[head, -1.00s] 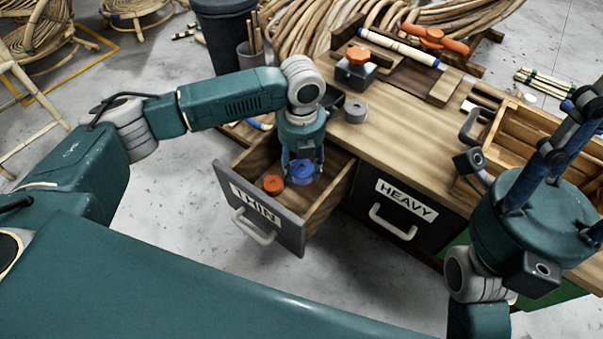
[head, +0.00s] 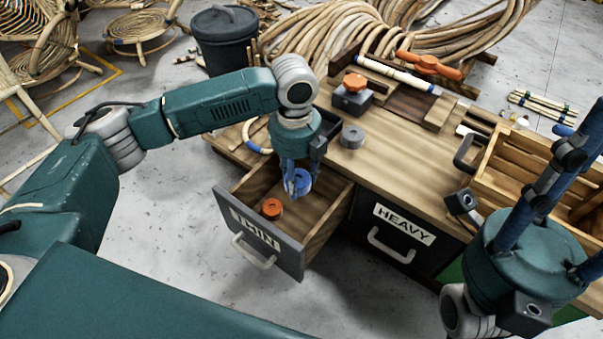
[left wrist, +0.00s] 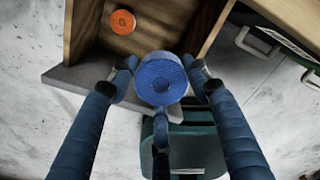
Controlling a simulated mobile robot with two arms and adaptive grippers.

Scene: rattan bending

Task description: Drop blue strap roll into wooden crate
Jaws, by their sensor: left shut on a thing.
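The blue strap roll (head: 303,181) is held by my left gripper (head: 295,184) above the open drawer marked THIN. In the left wrist view the blue roll (left wrist: 161,78) sits between the fingertips of the left gripper (left wrist: 161,88), which is shut on it. The wooden crate (head: 530,168) stands on the bench at the right, partly hidden behind my right arm. My right gripper (head: 530,250) is at the lower right, in front of the crate. Its fingers point up and are partly out of frame, so I cannot tell its opening.
An orange roll (head: 272,208) lies in the THIN drawer (head: 325,232); it also shows in the left wrist view (left wrist: 122,22). A grey roll (head: 352,136) and a block with an orange knob (head: 354,92) stand on the bench. The HEAVY drawer (head: 400,232) is shut.

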